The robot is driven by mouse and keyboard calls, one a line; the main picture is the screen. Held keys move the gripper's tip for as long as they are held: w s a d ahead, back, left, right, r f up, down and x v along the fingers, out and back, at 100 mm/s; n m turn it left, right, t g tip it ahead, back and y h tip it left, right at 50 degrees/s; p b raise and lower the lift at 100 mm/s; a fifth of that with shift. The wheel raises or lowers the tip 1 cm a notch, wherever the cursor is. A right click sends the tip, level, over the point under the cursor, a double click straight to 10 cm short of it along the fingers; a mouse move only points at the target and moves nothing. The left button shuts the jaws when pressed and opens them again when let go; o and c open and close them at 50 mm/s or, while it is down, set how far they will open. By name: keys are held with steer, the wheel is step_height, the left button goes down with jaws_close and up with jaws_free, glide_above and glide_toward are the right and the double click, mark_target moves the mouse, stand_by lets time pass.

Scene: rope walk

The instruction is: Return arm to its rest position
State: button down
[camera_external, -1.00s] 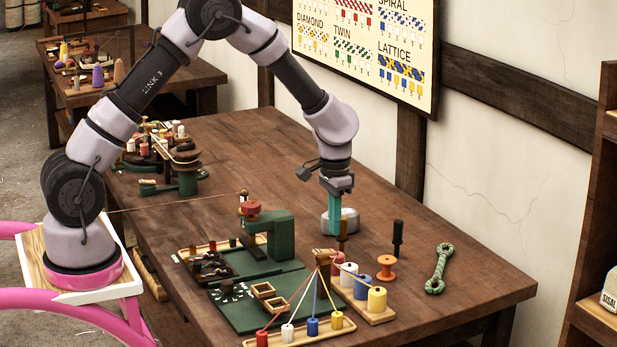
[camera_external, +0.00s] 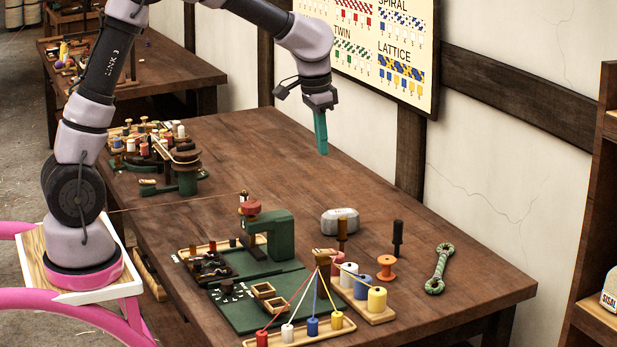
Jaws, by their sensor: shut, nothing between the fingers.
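My gripper (camera_external: 322,152) is shut and empty, its teal fingers pointing down, held in the air above the far part of the wooden table (camera_external: 270,142). The arm is bent and raised, its upper part running out of the top of the picture.
A green stand (camera_external: 280,236) with a red-topped post, a rack of coloured bobbins (camera_external: 312,327) with strings, and a spool tray (camera_external: 377,299) crowd the near table. A green rope loop (camera_external: 439,269) lies right. A pattern chart (camera_external: 372,43) hangs on the wall.

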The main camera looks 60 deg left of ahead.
steer(key=s+a+r+m+t+y, duration=0.1)
steer(key=s+a+r+m+t, duration=0.15)
steer(key=s+r, duration=1.1)
steer(key=s+t, duration=0.3)
steer(key=s, duration=1.3)
steer(key=shift+s+a+m+y, duration=0.3)
steer(key=shift+s+a+m, duration=0.1)
steer(key=shift+a+m, duration=0.05)
